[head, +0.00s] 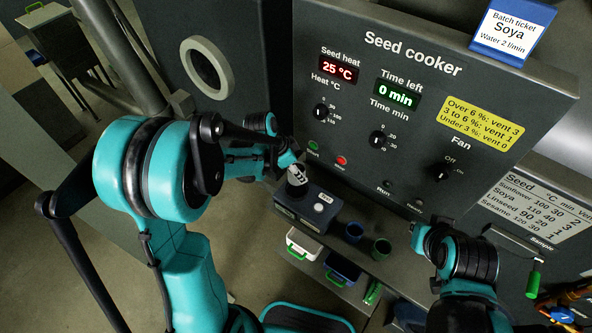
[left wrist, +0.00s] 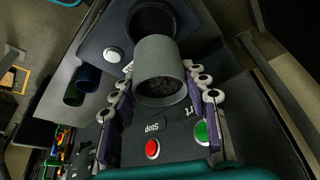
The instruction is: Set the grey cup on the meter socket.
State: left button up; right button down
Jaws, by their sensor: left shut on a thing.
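The grey cup (left wrist: 161,70) is between the fingers of my left gripper (left wrist: 160,110) in the left wrist view, with dark grains inside. My left gripper (head: 296,178) is shut on it. The meter is a dark blue-grey box (head: 307,213) in front of the seed cooker. Its round dark socket (left wrist: 152,20) shows just beyond the cup in the left wrist view. The cup is close to the socket; I cannot tell whether they touch. In the head view the gripper mostly hides the cup and socket. My right arm shows at the right, but I cannot make out its gripper.
The seed cooker panel (head: 400,110) rises behind the meter. A blue cup (head: 353,232) and a green cup (head: 381,248) stand right of the meter. A white bin (head: 304,245) and a blue bin (head: 342,268) with green handles sit in front, below.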

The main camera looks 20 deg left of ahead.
pick_arm(q)
jog(key=shift+s+f+b, duration=0.1)
jog(key=shift+f+b, duration=0.25)
jog(key=shift+f, duration=0.15)
jog(key=shift+d+f+b, duration=0.1)
jog(key=shift+f+b, duration=1.6)
jog(key=shift+f, duration=0.65)
jog(key=shift+f+b, duration=0.6)
jog(key=shift+b, duration=0.15)
jog(key=o, duration=0.7)
jog(key=shift+o, duration=0.4)
jog(key=shift+r, duration=0.1)
